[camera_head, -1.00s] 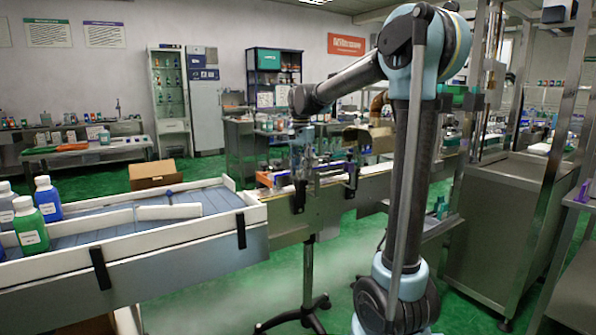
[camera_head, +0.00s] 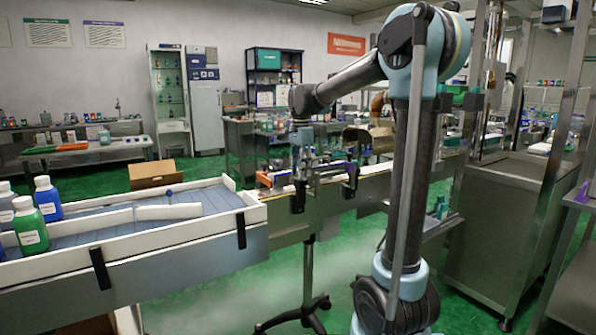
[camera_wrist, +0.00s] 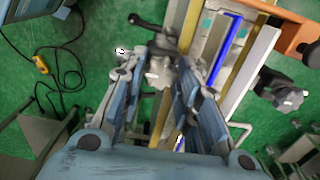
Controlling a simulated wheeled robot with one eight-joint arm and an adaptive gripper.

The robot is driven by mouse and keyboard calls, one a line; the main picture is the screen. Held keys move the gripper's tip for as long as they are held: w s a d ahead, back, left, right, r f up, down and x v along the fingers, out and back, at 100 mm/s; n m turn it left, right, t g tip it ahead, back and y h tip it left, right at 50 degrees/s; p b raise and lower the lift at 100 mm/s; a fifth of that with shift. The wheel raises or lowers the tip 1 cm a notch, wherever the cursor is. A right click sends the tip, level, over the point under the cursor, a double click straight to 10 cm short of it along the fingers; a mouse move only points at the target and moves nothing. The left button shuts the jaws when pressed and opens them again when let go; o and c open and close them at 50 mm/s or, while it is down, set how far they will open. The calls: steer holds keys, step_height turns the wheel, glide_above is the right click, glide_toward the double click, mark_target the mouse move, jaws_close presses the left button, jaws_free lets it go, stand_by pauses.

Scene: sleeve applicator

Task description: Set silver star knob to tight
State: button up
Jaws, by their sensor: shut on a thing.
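The silver star knob (camera_wrist: 158,73) is a pale metallic lobed knob in the upper middle of the wrist view. My gripper (camera_wrist: 159,62) points down at it, with one blue-grey finger on each side, and is shut on it. The finger pads partly hide the knob's sides. In the head view my gripper (camera_head: 302,165) is over the conveyor's side rail at the middle of the picture. The knob is too small to make out there. I cannot read any tight or loose marking.
A dark lever (camera_wrist: 148,23) lies just beyond the fingertips. Several bottles stand on the conveyor (camera_head: 190,240) at left in the head view.

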steer(key=o, duration=1.1)
steer(key=shift+c, duration=0.2)
steer(key=shift+r, duration=0.1)
step_height(320, 180, up, 12)
